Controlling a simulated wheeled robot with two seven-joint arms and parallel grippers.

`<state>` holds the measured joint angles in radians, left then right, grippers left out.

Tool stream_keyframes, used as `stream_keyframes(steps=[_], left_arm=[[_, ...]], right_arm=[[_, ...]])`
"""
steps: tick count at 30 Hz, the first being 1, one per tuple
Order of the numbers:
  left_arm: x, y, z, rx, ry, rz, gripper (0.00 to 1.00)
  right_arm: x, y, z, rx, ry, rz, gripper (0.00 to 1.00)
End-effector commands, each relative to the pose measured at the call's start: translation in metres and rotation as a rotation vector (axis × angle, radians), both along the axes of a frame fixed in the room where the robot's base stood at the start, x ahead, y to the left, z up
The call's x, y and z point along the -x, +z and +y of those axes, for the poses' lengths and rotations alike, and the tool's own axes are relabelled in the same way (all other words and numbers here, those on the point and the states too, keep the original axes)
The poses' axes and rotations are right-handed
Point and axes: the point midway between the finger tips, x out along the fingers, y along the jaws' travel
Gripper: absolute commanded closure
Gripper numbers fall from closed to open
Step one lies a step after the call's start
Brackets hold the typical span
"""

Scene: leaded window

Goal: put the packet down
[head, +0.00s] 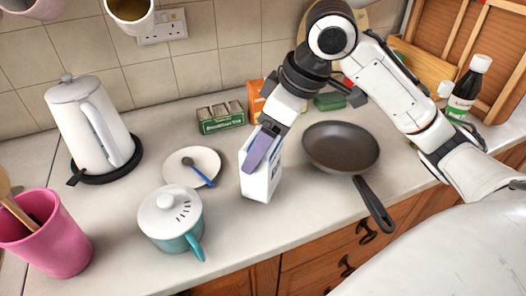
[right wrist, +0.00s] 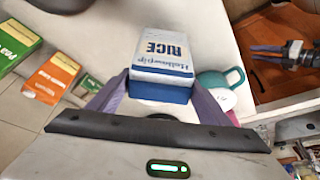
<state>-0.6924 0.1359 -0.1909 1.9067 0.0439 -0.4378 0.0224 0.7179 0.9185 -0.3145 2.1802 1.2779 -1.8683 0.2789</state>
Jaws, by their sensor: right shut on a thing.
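The packet (head: 262,187) is a white and blue rice packet, upright at the middle of the counter in the head view. My right gripper (head: 262,150) is shut on its upper part, with a purple finger along its side. In the right wrist view the rice packet (right wrist: 162,65) sits between the two purple fingers. Its base is at or very near the counter; I cannot tell whether it touches. My left gripper (right wrist: 268,54) shows only in the right wrist view, at the upper right, its fingers apart and empty.
A saucer (head: 205,160) with a blue spoon and a teal lidded pot (head: 170,217) stand left of the packet. A frying pan (head: 340,146) is on its right. Boxes (head: 221,118) stand behind. Bare counter (head: 255,225) lies in front, up to the edge.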

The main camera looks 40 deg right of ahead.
Motion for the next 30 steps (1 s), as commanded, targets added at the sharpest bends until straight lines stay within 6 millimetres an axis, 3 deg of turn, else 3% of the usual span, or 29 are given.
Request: stream_keyframes(steps=[5, 17, 18, 21, 30], left_arm=[[-0.001, 0.002, 0.0, 0.001, 0.0, -0.003, 0.62], [-0.008, 0.006, 0.0, 0.002, -0.001, -0.018, 0.62], [-0.008, 0.006, 0.0, 0.002, -0.001, -0.018, 0.62], [-0.008, 0.006, 0.0, 0.002, -0.001, -0.018, 0.62], [-0.007, 0.005, 0.0, 0.001, 0.0, -0.015, 0.62]], right_arm=[[0.0, -0.021, 0.0, -0.001, 0.0, 0.0, 0.86], [0.0, -0.026, 0.0, 0.0, 0.0, -0.002, 0.86], [0.0, -0.027, 0.0, 0.001, 0.0, 0.001, 0.23], [0.0, -0.027, 0.0, 0.001, 0.0, 0.001, 0.1], [0.0, -0.025, 0.0, 0.0, 0.0, 0.0, 0.1]])
